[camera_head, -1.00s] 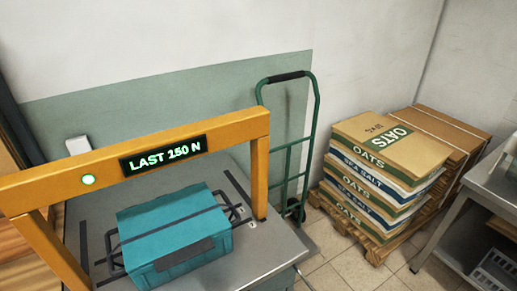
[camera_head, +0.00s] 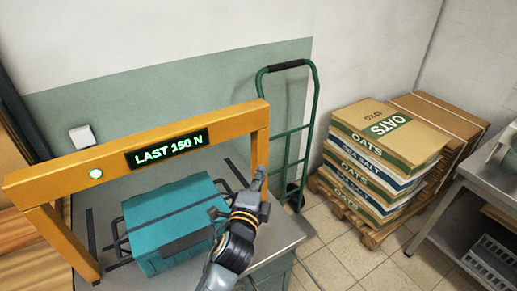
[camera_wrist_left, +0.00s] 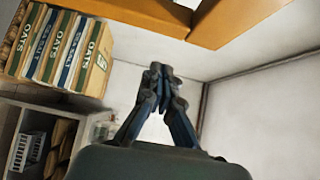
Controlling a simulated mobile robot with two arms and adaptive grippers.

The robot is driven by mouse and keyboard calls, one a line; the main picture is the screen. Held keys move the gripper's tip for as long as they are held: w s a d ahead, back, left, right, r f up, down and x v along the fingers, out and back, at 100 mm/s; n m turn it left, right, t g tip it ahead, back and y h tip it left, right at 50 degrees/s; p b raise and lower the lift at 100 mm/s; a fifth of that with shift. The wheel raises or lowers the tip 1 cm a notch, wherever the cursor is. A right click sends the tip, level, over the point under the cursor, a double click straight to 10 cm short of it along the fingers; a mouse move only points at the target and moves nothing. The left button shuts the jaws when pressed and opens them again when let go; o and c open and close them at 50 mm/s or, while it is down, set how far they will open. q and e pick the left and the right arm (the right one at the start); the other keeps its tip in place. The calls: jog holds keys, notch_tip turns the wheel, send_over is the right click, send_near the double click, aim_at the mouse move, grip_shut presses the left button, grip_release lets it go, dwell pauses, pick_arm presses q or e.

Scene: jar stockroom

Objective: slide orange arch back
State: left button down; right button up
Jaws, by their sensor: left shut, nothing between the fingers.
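The orange arch (camera_head: 75,173) stands over the grey table on two posts, with a lit display reading "LAST 150 N" (camera_head: 165,149) on its crossbar. A teal box (camera_head: 165,225) with dark straps sits beneath and in front of the crossbar. My left gripper (camera_head: 260,176) is shut and empty at the arch's right post, covering its lower part; I cannot tell whether it touches. In the left wrist view, the closed fingers (camera_wrist_left: 160,70) point up toward part of the orange arch (camera_wrist_left: 235,22) at the top. My right gripper is out of view.
The grey table (camera_head: 277,232) has dark stripes on its top. A green hand truck (camera_head: 316,105) stands behind its right side. Stacked sacks (camera_head: 385,135) on a pallet and a metal bench (camera_head: 490,180) are at the right. Tiled floor lies between.

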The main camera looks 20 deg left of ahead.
pick_arm(q)
jog(key=p, duration=0.1)
send_near(262, 142)
jog(key=w+d, duration=0.3)
jog(key=w+a+p, duration=0.2)
jog(key=shift+w+a+r, duration=0.1)
jog(key=shift+a+r, duration=0.05)
jog(key=shift+a, duration=0.15)
jog(key=shift+w+a, duration=0.3)
jog(key=shift+a, duration=0.15)
